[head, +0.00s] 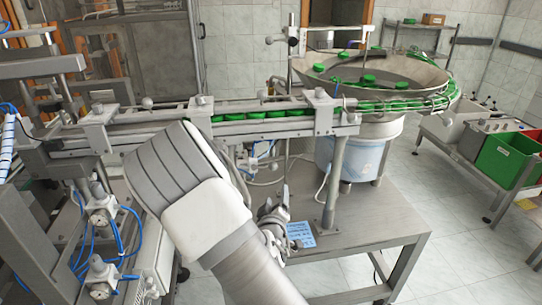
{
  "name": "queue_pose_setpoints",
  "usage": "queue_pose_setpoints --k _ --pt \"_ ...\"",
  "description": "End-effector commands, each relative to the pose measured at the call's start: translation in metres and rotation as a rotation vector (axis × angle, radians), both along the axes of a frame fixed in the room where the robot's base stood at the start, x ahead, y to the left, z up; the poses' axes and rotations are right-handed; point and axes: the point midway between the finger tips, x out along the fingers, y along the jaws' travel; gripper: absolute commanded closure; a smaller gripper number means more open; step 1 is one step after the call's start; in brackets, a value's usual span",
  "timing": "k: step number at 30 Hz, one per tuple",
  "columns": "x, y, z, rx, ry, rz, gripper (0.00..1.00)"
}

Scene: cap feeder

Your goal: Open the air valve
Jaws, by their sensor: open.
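My arm reaches up from the bottom edge and bends at a large white and grey joint, covering the middle of the view. Two round-dialled air units with blue hoses, an upper one (101,211) and a lower one (101,277), are mounted at the left.
The conveyor rail (235,130) carries several green caps across the grey table (365,240). The feeder bowl (385,75) stands at its right end. A post (333,185) rises from the table. A green bin (505,160) is far right. The floor at right is clear.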

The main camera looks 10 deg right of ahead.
Motion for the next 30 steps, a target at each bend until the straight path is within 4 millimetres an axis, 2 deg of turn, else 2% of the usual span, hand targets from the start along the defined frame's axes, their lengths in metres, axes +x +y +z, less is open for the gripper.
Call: queue_pose_setpoints --k 6,10,14,30 --pt "0.002 0.011 0.01 -0.178 -0.105 0.068 0.31" --pt "0.004 0.014 0.012 -0.209 -0.129 0.083 0.31" --pt "0.016 0.011 0.013 -0.211 -0.133 0.081 0.31" --pt "0.108 -0.008 0.013 -0.209 -0.129 0.082 0.31"
